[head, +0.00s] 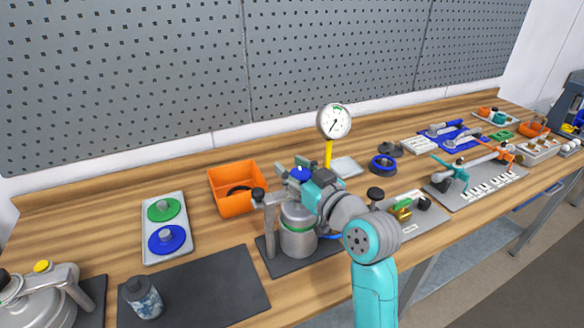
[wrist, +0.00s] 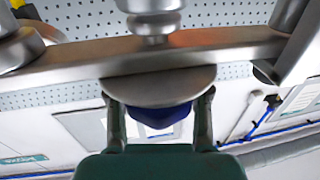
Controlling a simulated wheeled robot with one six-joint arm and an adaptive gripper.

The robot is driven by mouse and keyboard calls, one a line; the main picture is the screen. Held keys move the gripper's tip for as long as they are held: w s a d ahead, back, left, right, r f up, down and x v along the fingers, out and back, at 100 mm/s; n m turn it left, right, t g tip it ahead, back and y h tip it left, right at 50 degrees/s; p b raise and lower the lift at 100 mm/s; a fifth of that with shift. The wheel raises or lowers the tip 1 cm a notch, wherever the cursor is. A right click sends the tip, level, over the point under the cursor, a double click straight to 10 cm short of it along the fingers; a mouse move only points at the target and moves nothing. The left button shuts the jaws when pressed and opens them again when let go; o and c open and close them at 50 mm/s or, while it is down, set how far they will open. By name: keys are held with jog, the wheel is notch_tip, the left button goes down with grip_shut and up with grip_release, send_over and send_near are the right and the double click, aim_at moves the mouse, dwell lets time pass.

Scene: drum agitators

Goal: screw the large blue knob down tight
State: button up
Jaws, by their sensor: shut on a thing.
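The large blue knob (head: 300,173) is above the metal drum (head: 298,240) with a green band, at the middle of the head view. My gripper (head: 297,178) is shut on the knob, partly hiding it. In the wrist view the blue knob (wrist: 158,114) lies between my two fingers (wrist: 159,120), against a round metal disc (wrist: 160,87) on a metal crossbar (wrist: 60,62). How far the knob is screwed down cannot be told.
A post with a black knob (head: 258,195) stands left of the drum. A dial gauge (head: 334,122) on a yellow stem rises behind. An orange bin (head: 237,187) and a tray (head: 149,222) with green and blue discs are left. Fixtures crowd the right; a dark mat (head: 215,290) has free room.

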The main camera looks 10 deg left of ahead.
jog(key=m+t+h, duration=0.1)
jog(key=m+h, duration=0.1)
jog(key=h, duration=0.1)
jog(key=m+t+h, duration=0.2)
jog(key=h, duration=0.1)
jog(key=d+m+t+h, duration=0.1)
jog(key=m+h, duration=0.1)
jog(key=h, duration=0.1)
jog(key=shift+w+m+t, duration=0.2)
jog(key=shift+m+t, duration=0.1)
jog(key=shift+d+m+h, duration=0.2)
jog(key=shift+m+h, duration=0.7)
jog(key=shift+h, duration=0.5)
jog(key=shift+d+m+h, duration=0.25)
jog(key=shift+m+h, duration=0.65)
jog(key=shift+h, duration=0.5)
jog(key=shift+d+m+h, duration=0.2)
jog(key=shift+m+h, duration=0.7)
jog(key=shift+h, duration=0.5)
jog(key=o, duration=1)
jog(key=shift+s, duration=0.1)
jog(key=v, duration=1.1)
jog(key=shift+s+a+r, duration=0.25)
jog(key=shift+s, duration=0.15)
